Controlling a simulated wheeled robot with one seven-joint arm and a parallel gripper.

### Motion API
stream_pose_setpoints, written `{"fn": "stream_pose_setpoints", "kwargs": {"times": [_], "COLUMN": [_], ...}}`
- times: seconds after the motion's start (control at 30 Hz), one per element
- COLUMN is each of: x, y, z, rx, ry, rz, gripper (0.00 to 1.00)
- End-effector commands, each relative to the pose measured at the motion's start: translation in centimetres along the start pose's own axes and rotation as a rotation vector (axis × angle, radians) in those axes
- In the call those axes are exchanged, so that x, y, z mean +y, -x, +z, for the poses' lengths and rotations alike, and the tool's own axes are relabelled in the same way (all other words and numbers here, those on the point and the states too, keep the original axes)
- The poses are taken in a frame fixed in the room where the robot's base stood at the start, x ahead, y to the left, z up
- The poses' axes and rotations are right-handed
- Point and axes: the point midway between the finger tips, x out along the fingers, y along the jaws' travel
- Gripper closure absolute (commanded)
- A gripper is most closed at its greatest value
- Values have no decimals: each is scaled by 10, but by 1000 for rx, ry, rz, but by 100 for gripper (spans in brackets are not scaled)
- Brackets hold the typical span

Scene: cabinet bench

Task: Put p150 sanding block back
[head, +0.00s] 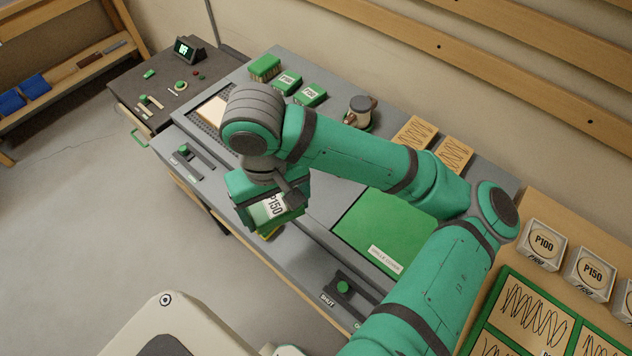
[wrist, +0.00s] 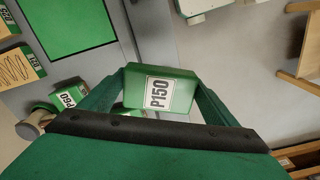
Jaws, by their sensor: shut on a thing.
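The P150 sanding block (head: 268,207) is green with a white label reading P150. My gripper (head: 272,194) is shut on it and holds it near the front edge of the grey bench. In the wrist view the block (wrist: 160,90) sits between the two fingers of my gripper (wrist: 160,84), its label facing the camera. Two green blocks with white labels, a left one (head: 287,82) and a right one (head: 311,95), stand at the back of the bench beside a plain green-sided block (head: 265,67). A P60 block (wrist: 72,96) shows in the wrist view. The block's underside is hidden.
A green panel (head: 375,235) lies on the bench, right of my gripper. A small canister (head: 360,110) and wooden squares (head: 414,133) stand at the back. Boxes marked P100 (head: 543,244) and P150 (head: 590,268) stand far right. My arm crosses above the bench.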

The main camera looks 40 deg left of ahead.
Motion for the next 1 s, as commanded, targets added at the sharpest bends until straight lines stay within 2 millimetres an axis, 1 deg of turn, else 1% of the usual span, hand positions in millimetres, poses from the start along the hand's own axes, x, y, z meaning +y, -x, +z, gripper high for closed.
{"fn": "stream_pose_setpoints", "kwargs": {"times": [0.17,0.43,0.5,0.63,0.73,0.93,1.0], "x": [26,72,78,93,101,109,112], "y": [-14,-39,-53,-73,-82,-93,-102], "z": [-19,-52,-58,-67,-71,-76,-79], "rx": [-2,-2,-3,-3,-1,-1,-2], "ry": [-7,-5,-2,-5,-8,-8,-6], "rz": [-2,0,-1,0,0,0,1], "gripper": [38,38,38,38,38,38,38]}}
